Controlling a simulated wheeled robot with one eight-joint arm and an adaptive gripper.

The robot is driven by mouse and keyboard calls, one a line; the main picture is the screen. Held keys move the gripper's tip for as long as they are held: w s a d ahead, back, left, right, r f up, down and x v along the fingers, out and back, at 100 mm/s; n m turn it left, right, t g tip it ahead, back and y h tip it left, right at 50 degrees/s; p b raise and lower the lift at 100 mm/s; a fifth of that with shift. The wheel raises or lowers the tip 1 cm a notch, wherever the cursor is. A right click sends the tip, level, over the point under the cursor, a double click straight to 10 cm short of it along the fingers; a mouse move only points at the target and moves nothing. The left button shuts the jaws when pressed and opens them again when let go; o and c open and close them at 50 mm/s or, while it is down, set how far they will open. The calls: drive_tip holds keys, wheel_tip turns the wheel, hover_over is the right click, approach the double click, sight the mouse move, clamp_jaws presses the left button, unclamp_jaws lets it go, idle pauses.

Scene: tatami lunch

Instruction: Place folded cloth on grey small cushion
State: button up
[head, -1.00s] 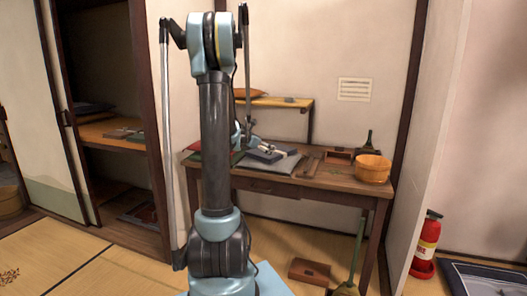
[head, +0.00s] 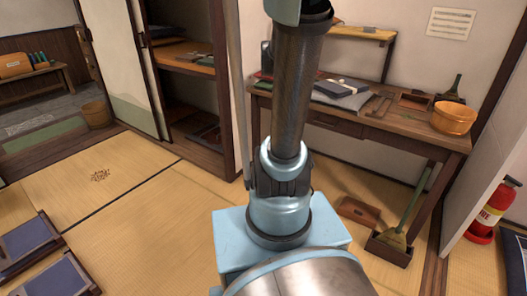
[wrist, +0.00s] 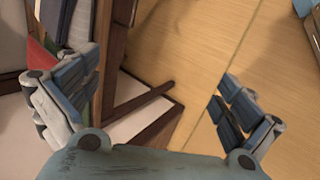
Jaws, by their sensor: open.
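The folded cloth (head: 343,87), dark blue with a pale band, lies on the grey small cushion (head: 329,99) on the wooden desk in the head view. It appears to rest flat on the cushion, within its edges. My gripper (wrist: 150,92) shows in the wrist view, open and empty, its fingers spread wide. It is away from the cloth, above wood edges and tatami floor. In the head view my arm rises out of the top of the picture, so the gripper is hidden there.
The desk (head: 400,122) also holds a wooden tub (head: 453,119) and a small brush (head: 453,88). A green-handled broom (head: 402,225) stands in front at right, near a fire extinguisher (head: 492,208). Open tatami (head: 120,190) lies to the left.

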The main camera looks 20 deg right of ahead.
drive_tip(key=s+a+f+m+g+y, duration=0.1)
drive_tip(key=s+a+f+m, duration=0.3)
drive_tip(key=s+a, duration=0.5)
drive_tip(key=s+a+f+m+g+y, duration=0.1)
drive_tip(key=s+a+f+m+y, duration=0.3)
drive_tip(key=s+a, duration=0.5)
drive_tip(key=shift+s+f+y, duration=0.3)
drive_tip(key=shift+s+f, duration=0.4)
drive_tip(key=shift+s, duration=0.1)
drive_tip(key=shift+w+f, duration=0.2)
drive_tip(key=shift+w, duration=0.3)
